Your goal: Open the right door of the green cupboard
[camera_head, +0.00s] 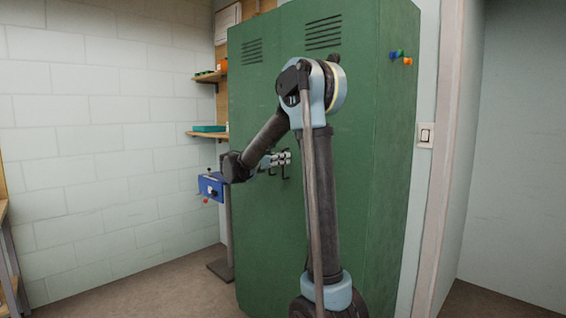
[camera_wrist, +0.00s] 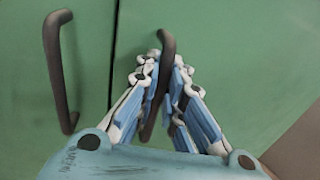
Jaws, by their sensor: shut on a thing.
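The green cupboard (camera_head: 350,200) stands against the back wall, with vent slots near the top of its doors. In the wrist view a seam runs between the left door (camera_wrist: 85,50) and the right door (camera_wrist: 220,40). The right door's dark bar handle (camera_wrist: 166,50) stands between the fingers of my gripper (camera_wrist: 163,72), which are shut on it. The left door's handle (camera_wrist: 62,80) is to the left and free. Both doors look closed. In the head view my gripper (camera_head: 281,160) is at the cupboard front, and my arm hides part of the right door.
A blue device (camera_head: 211,187) on a stand is left of the cupboard. Wooden shelves (camera_head: 205,134) are behind it. Coloured hooks (camera_head: 401,57) are on the cupboard's right side. A light switch (camera_head: 425,135) is on the wall at right. Floor at the left is clear.

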